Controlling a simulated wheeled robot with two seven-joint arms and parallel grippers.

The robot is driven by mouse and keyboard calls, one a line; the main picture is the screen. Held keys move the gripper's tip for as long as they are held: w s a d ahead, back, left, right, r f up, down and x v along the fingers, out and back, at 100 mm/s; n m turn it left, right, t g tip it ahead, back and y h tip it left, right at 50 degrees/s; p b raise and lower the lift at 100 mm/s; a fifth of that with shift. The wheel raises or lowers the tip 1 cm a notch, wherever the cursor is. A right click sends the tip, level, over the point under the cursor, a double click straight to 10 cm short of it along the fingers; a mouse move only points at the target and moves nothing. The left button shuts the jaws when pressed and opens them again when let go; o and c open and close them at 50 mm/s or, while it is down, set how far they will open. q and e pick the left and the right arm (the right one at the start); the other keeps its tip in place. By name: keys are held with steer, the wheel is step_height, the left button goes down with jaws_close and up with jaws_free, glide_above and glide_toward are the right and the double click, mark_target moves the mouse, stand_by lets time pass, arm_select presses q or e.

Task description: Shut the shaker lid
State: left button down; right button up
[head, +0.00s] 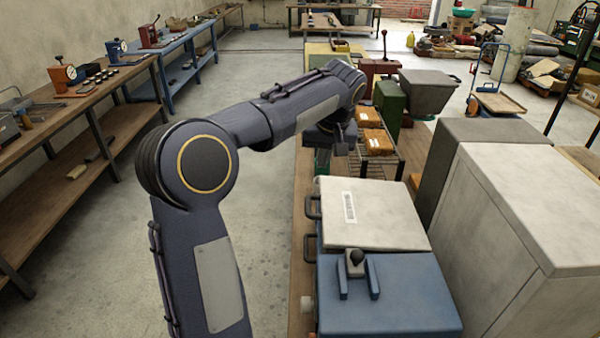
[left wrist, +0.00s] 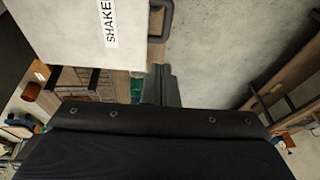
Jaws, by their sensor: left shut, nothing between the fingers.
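A white box-like part (head: 370,220) with a barcode-like label and a dark side handle (head: 312,205) sits just behind a blue housing (head: 400,300). In the left wrist view the white part (left wrist: 80,30) bears a label reading "SHAKE", cut off, and its dark handle (left wrist: 165,20) shows at the top. I cannot tell which part is the lid or how far it stands open. My left gripper (head: 323,160) is beyond the white part's far left corner, apart from it. In the left wrist view the gripper (left wrist: 160,75) is shut and empty, below the handle. My right gripper is out of view.
The blue housing has a clamp with a black knob (head: 357,258) on top. Grey cabinets (head: 530,210) stand close on the right. A wire rack with orange-brown items (head: 375,140) and a green machine (head: 390,108) lie beyond. The floor (head: 270,220) at left is open.

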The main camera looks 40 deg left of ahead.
arm_select(q)
steer(key=p, duration=0.2)
glide_toward(308, 206)
steer(key=w+f, duration=0.1)
steer(key=a+f, duration=0.1)
steer(key=f, duration=0.1)
steer(key=w+a+f, duration=0.1)
steer(key=shift+w+a+f, duration=0.1)
steer(key=shift+w+f, duration=0.25)
steer(key=shift+f, duration=0.05)
steer(key=shift+s+a+f, duration=0.1)
steer(key=shift+f, duration=0.35)
steer(key=f+b, duration=0.2)
steer(key=f, duration=0.1)
steer(key=f+b, duration=0.1)
steer(key=b, duration=0.1)
steer(key=shift+s+a+f, duration=0.25)
steer(key=shift+a, duration=0.05)
steer(key=shift+s+r, duration=0.1)
